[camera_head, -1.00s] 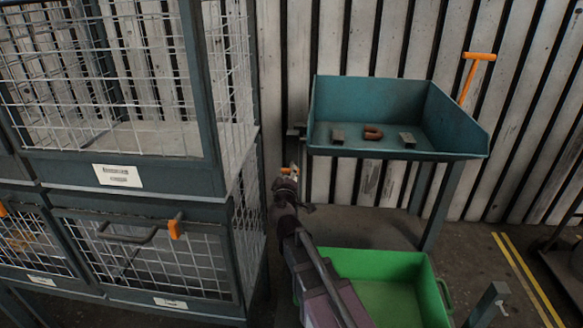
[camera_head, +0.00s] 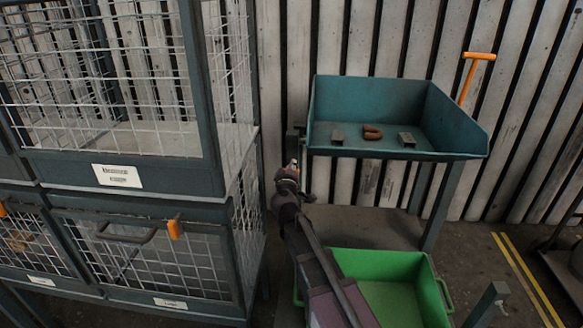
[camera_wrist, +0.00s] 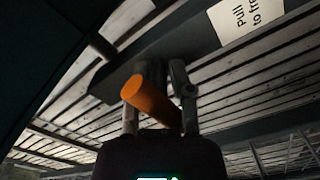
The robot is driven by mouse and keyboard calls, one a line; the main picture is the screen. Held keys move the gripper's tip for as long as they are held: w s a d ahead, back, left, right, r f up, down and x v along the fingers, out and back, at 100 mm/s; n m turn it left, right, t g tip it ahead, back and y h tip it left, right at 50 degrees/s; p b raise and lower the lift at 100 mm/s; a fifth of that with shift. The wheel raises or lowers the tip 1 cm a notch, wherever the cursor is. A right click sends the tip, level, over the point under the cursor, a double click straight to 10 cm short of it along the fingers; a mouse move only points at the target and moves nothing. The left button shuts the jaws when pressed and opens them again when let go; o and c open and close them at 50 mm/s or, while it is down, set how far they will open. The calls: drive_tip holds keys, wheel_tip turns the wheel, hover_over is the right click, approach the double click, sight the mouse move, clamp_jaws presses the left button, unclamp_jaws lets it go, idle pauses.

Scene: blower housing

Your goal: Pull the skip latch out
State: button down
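The skip latch shows in the wrist view as an orange round handle (camera_wrist: 150,100) on a dark stem, below the teal skip. My gripper (camera_wrist: 160,80) has its two fingers apart, one on each side of the stem. The orange handle lies across the space between them and overlaps the left finger; whether either finger touches it I cannot tell. In the head view my gripper (camera_head: 292,167) is left of the skip (camera_head: 385,154), low by its left side, and mostly hides the latch. The skip stands upright on its frame, with several small metal pieces in it.
A green bin (camera_head: 388,262) stands on the floor below the skip, beside my arm. A wire cage rack (camera_head: 130,200) stands close on the left. An orange-topped lever (camera_head: 479,56) rises behind the skip's right side. A white label (camera_wrist: 245,20) reads partly "Pull to fr".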

drive_tip(key=shift+s, duration=1.75)
drive_tip(key=c, duration=0.7)
unclamp_jaws()
drive_tip(key=shift+s+a, duration=0.15)
drive_tip(key=shift+s, duration=2.9)
drive_tip(key=shift+s+a, duration=0.1)
drive_tip(key=shift+s, duration=2.9)
drive_tip(key=shift+d, duration=0.1)
